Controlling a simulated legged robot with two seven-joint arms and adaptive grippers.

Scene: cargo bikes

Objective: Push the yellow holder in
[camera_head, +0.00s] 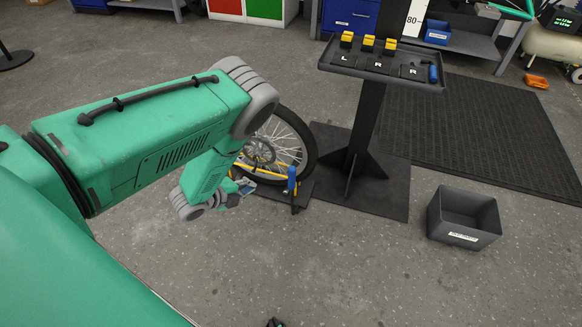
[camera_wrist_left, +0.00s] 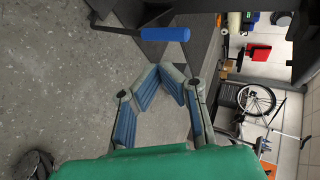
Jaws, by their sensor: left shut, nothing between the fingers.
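A yellow bar (camera_head: 258,175), likely the yellow holder, lies low beside the bicycle wheel (camera_head: 289,140) in the head view. My arm hides part of it. A blue upright handle (camera_head: 291,180) stands at its right end. My left gripper (camera_head: 244,187) is low, just left of the blue handle and in front of the wheel. In the left wrist view its fingers (camera_wrist_left: 161,68) are closed together and empty. A blue cylinder (camera_wrist_left: 165,34) lies beyond the fingertips there, apart from them. The yellow bar cannot be made out in that view.
A grey open bin (camera_head: 464,218) sits on the floor at the right.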

